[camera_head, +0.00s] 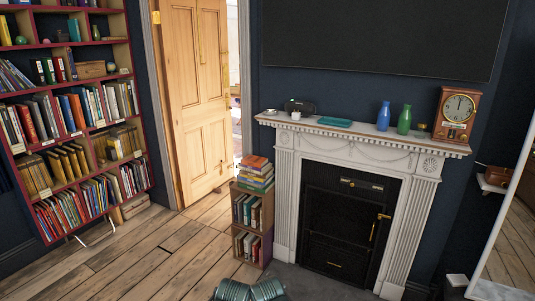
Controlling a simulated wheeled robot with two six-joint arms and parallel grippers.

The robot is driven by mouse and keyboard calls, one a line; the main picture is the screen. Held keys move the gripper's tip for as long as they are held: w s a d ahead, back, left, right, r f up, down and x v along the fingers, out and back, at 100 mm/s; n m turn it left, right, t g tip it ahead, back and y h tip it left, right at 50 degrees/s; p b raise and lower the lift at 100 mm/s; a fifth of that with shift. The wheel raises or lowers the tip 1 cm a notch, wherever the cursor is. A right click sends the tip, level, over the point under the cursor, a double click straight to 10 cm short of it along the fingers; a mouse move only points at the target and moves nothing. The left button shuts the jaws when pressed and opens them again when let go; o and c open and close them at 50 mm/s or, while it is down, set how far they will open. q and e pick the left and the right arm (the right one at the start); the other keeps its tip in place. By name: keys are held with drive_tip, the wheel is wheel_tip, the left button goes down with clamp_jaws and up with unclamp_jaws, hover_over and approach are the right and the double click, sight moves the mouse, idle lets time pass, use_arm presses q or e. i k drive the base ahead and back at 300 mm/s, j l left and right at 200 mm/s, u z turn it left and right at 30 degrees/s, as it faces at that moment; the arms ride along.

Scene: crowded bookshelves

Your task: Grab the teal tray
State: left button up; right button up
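The teal tray (335,121) is a small, flat, thin teal piece lying on top of the white mantelpiece (365,157), left of its middle. It lies near the front of the mantel top, with bare mantel on both sides of it. Neither of my grippers is in view, so I cannot see their state or their distance from the tray.
On the mantel, a dark box-like object (299,104) stands left of the tray. A blue vase (384,116), green vase (404,120) and wooden clock (456,112) stand right. A small bookcase (251,222) stands beside the fireplace. Wooden floor (140,260) is open at left.

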sight(327, 120)
drive_tip(key=i+j+z, duration=0.1)
drive_tip(key=i+z, duration=0.3)
drive_tip(key=i+j+z, duration=0.35)
drive_tip(key=i, duration=0.25)
drive_tip(key=i+j+z, duration=0.4)
drive_tip(key=i+l, duration=0.05)
